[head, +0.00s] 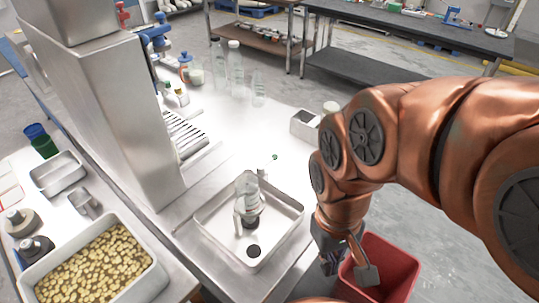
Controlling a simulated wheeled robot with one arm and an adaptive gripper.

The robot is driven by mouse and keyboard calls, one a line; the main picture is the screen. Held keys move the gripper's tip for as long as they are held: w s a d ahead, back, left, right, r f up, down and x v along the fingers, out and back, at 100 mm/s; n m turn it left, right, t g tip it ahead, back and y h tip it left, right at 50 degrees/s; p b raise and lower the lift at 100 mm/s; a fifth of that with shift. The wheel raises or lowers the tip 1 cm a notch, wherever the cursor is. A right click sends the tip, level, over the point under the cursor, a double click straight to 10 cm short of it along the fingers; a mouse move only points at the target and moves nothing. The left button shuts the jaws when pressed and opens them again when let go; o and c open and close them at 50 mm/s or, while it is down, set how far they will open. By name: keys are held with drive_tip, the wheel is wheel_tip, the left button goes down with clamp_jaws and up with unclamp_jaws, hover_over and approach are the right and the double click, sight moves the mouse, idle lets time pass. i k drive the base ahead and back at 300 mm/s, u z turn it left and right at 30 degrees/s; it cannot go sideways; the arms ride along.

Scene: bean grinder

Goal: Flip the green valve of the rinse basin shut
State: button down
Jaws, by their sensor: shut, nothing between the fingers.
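The rinse basin (214,236) is a shallow metal tray set at the counter's front edge, with a dark drain hole in its floor. A small green valve handle (275,157) shows just behind the basin's back rim; it is too small to tell its exact angle. My gripper (347,270) is at the lower right, past the basin's right side and over a red bin. It points down, is shut and holds nothing. It is well apart from the valve, and the arm links partly hide it.
The red bin (400,262) stands below my gripper. A small metal box (305,125) is near the arm. A tall steel machine (120,110) stands left of the basin. Clear bottles (235,62) stand at the back. A tray of yellowish pieces (95,268) is front left.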

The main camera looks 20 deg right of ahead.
sight(270, 161)
drive_tip(key=u, duration=0.05)
drive_tip(key=k, duration=1)
drive_tip(key=u, duration=1.25)
drive_tip(key=i, duration=1.1)
drive_tip(key=z, duration=1.15)
